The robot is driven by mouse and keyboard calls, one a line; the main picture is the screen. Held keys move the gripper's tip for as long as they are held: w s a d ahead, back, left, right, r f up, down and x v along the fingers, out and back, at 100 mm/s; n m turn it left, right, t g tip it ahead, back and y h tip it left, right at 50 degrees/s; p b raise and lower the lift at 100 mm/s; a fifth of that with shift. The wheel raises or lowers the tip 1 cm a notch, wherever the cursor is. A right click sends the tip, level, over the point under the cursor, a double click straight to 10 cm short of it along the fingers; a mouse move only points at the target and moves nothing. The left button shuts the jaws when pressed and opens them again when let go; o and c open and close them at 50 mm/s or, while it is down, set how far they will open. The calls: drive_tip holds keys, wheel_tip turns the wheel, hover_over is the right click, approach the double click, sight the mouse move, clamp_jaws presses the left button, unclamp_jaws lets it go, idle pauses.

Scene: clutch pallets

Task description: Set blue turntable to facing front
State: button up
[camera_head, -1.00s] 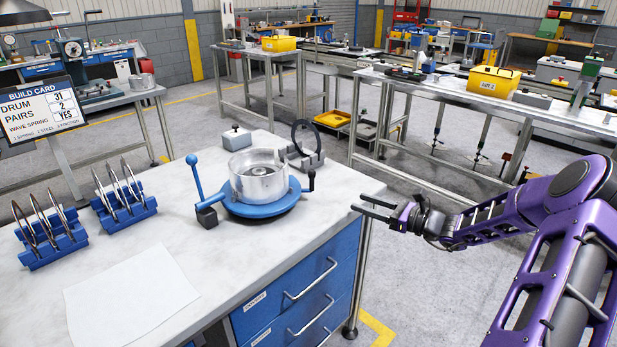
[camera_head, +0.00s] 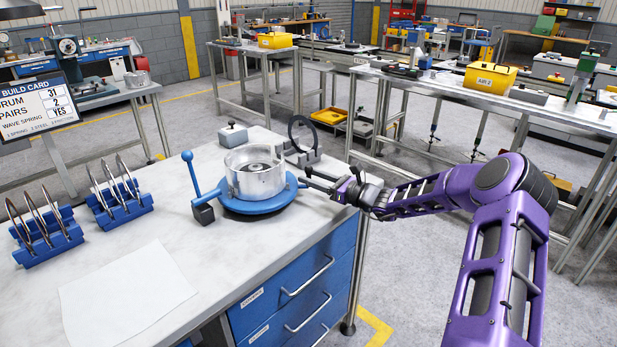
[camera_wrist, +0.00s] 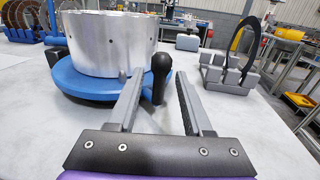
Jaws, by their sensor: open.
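The blue turntable (camera_head: 262,203) is a round disc on the bench, with a silver drum (camera_head: 254,180) standing on it. In the wrist view the turntable (camera_wrist: 85,85) lies to the left, under the drum (camera_wrist: 105,45). A black-knobbed handle (camera_wrist: 160,78) stands up at the turntable's right edge. My gripper (camera_head: 306,180) is at the right side of the turntable. In the wrist view its two fingers (camera_wrist: 160,98) are open, and the knob shows between and beyond them. I cannot tell whether a finger touches it.
A blue ball-topped lever (camera_head: 192,178) with a black block stands left of the turntable. A grey stand with a black ring (camera_head: 303,137) is behind right. Two blue racks of rings (camera_head: 120,195) and a white sheet (camera_head: 125,290) lie left. The bench front is clear.

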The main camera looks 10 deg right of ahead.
drive_tip(key=shift+w+a, duration=0.5)
clamp_jaws()
idle(1.2)
